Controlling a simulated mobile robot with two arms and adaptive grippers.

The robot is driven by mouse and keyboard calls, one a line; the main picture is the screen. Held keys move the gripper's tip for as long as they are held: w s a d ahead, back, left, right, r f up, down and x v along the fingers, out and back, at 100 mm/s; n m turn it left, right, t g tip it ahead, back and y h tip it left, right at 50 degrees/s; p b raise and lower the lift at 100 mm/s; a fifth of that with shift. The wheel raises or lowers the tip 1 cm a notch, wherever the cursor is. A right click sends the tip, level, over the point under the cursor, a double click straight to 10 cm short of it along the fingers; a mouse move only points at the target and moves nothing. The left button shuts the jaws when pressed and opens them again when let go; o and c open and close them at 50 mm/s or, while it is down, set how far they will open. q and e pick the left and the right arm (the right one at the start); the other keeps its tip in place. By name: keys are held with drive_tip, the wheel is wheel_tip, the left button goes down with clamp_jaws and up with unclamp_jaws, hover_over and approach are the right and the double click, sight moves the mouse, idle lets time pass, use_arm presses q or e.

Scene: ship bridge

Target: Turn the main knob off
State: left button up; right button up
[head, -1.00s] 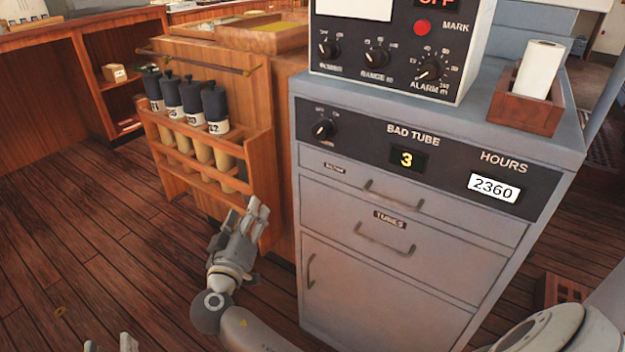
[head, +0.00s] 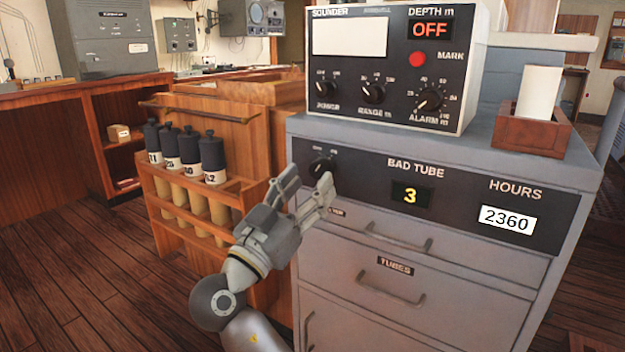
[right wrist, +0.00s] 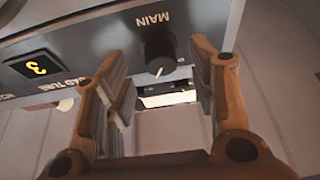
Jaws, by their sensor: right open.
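The main knob (head: 321,166) is a small black dial with a white pointer line, on the dark front panel (head: 455,212) of the grey cabinet. In the right wrist view the knob (right wrist: 160,52), with the word MAIN beside it, lies beyond and between my fingers. My right gripper (head: 308,188) is open and empty, just in front of the knob and apart from it as far as I can tell. The fingers also show in the right wrist view (right wrist: 160,85). My left gripper is not in view.
The sounder box (head: 395,65) with three small knobs and an OFF display stands on the cabinet. A wooden holder (head: 532,133) with a white roll is at its right. A wooden rack (head: 205,205) with several dark-capped tubes stands left. Drawer handles (head: 392,287) stick out below.

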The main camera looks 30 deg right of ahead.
drive_tip(key=shift+x, duration=1.1)
